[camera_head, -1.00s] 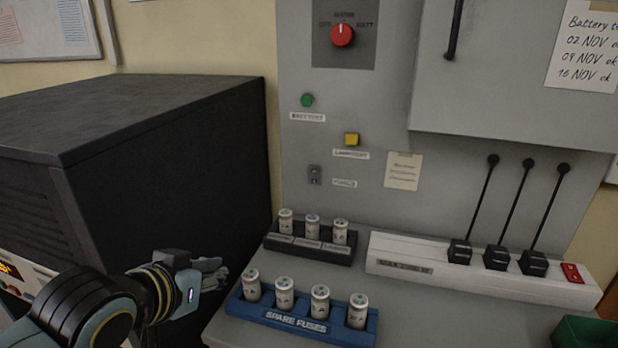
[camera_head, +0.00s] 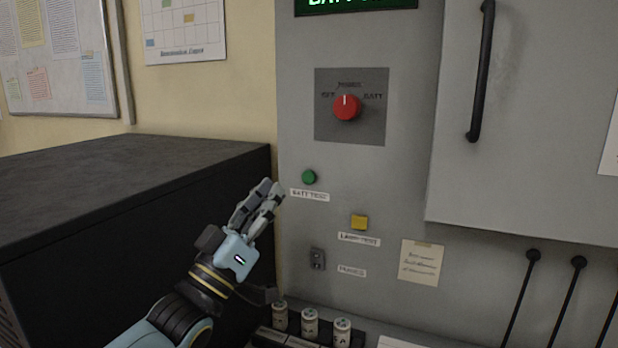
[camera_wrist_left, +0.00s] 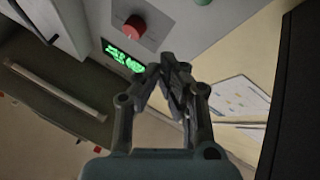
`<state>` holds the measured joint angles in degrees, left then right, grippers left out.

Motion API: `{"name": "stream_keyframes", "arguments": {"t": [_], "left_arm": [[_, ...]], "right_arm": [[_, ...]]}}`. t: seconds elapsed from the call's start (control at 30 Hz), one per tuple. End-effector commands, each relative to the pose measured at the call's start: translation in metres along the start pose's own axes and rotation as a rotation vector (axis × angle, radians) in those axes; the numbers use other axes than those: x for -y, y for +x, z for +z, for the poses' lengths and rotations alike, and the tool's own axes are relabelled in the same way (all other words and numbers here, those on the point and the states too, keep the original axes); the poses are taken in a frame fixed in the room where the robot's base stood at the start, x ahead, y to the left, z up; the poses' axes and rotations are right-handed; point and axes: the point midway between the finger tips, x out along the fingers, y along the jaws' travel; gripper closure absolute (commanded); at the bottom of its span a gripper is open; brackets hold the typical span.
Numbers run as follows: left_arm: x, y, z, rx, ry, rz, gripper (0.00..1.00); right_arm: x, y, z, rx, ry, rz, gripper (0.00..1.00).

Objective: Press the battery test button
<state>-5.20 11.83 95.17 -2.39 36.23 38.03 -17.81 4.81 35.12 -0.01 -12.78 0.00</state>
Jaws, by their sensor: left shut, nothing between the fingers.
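The round green button (camera_head: 309,177) sits on the grey panel above a label that appears to read BATT TEST. My left gripper (camera_head: 272,188) is shut and empty. Its fingertips point up, just left of the button and a little lower in the picture, with a gap between them. In the left wrist view my closed fingers (camera_wrist_left: 172,72) show in the middle, and part of a green round thing, likely the button (camera_wrist_left: 203,2), shows at the top edge. My right gripper is in neither view.
A red knob (camera_head: 347,107) is above the button, and a yellow lamp-test button (camera_head: 359,222) is below right. A black cabinet (camera_head: 120,220) stands left of the panel. Fuses (camera_head: 310,322) stand below. A grey box with a black handle (camera_head: 481,70) juts out at right.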

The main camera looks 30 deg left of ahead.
Motion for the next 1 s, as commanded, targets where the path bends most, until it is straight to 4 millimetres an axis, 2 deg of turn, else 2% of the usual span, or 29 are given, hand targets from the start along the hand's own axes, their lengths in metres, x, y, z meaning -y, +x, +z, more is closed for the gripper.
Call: {"name": "stream_keyframes", "arguments": {"t": [0.17, 0.3, 0.7, 1.0], "left_arm": [[0.004, 0.006, 0.005, 0.0, 0.001, 0.0, 1.0], [0.012, 0.02, 0.013, -0.002, 0.003, 0.001, 1.0], [0.034, 0.06, 0.035, -0.001, 0.002, 0.0, 1.0], [0.038, 0.07, 0.038, 0.001, 0.001, -0.001, 1.0]], "right_arm": [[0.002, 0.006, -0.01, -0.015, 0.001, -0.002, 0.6], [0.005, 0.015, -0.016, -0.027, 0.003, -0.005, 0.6], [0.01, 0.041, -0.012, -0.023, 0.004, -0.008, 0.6], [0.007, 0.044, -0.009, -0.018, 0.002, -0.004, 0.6]]}}
